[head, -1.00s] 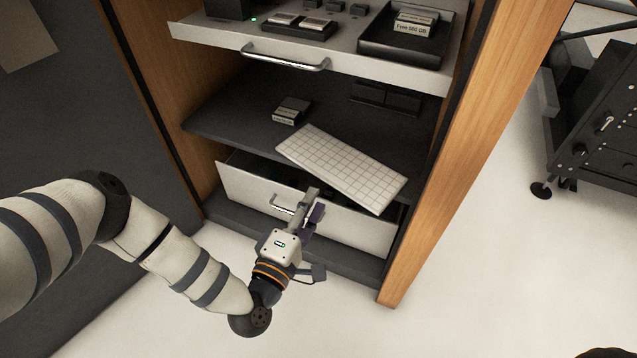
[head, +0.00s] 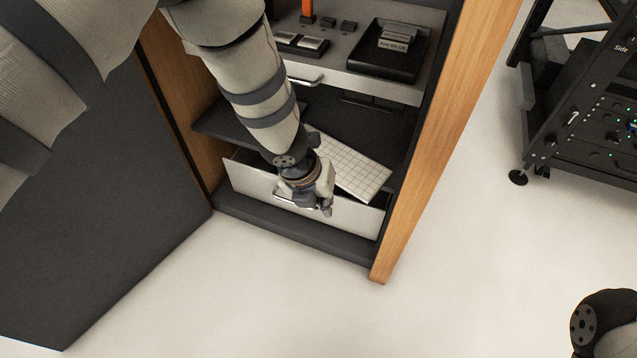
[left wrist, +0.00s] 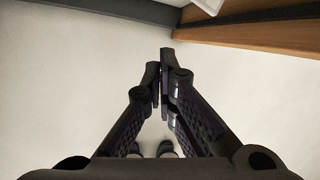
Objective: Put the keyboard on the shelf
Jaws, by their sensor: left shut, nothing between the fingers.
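The white keyboard (head: 350,165) lies at a slant on the dark shelf (head: 362,125), its near end sticking out over the open lower drawer. My left arm covers its left part in the head view. My left gripper (head: 318,208) is in front of the drawer, below the keyboard, pointing down. The left wrist view shows its fingers (left wrist: 161,85) shut and empty above the pale floor. A part of my right arm shows at the lower right corner of the head view; its gripper is out of view.
The lower drawer (head: 350,214) is pulled out. An upper pull-out tray (head: 370,88) holds a black box (head: 388,52) and small devices. A wooden side panel (head: 435,140) bounds the cabinet on the right. A black rack (head: 580,120) stands farther right. The floor in front is clear.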

